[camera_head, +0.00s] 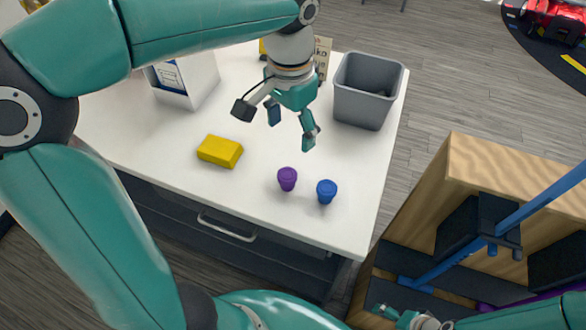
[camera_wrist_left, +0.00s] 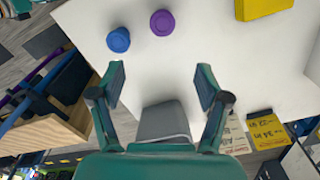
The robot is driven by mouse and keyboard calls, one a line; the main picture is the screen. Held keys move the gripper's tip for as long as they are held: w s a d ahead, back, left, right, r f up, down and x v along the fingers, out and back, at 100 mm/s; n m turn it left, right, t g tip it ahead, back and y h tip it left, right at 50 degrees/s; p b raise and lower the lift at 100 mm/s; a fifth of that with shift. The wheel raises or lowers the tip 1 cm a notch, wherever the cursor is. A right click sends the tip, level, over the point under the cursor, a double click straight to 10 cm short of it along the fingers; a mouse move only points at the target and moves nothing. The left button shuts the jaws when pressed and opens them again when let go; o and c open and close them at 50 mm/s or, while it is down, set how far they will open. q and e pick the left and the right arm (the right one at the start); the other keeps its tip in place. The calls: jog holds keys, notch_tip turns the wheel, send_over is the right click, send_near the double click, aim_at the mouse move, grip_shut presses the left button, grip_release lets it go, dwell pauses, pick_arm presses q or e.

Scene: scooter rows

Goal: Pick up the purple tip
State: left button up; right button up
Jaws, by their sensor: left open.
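The purple tip (camera_head: 287,178) stands on the white table, to the left of a similar blue tip (camera_head: 326,191). In the left wrist view the purple tip (camera_wrist_left: 162,22) lies near the top, beyond my fingertips, with the blue tip (camera_wrist_left: 119,40) to its left. My left gripper (camera_head: 283,128) is open and empty above the table, farther back than the purple tip and apart from it. In the left wrist view its two fingers (camera_wrist_left: 160,75) stand wide apart. Of my right arm only a part shows at the bottom right; its fingers are not clear.
A yellow block (camera_head: 220,151) lies left of the tips. A grey bin (camera_head: 365,92) stands at the table's back right, and a white box (camera_head: 186,80) at the back left. A wooden unit with blue bars (camera_head: 520,150) stands right of the table.

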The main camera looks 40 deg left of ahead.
aim_at(288, 174)
pick_arm(q)
jog(key=f, duration=1)
jog(key=shift+s+a, duration=0.35)
jog(key=shift+s, duration=0.05)
notch_tip(288, 174, down, 5)
jog(key=shift+d+p, duration=0.1)
jog(key=shift+p, duration=0.4)
jog(key=shift+c, duration=0.4)
jog(key=c, duration=1.1)
jog(key=shift+w+r, duration=0.1)
jog(key=shift+r, duration=0.05)
jog(key=shift+c, duration=0.2)
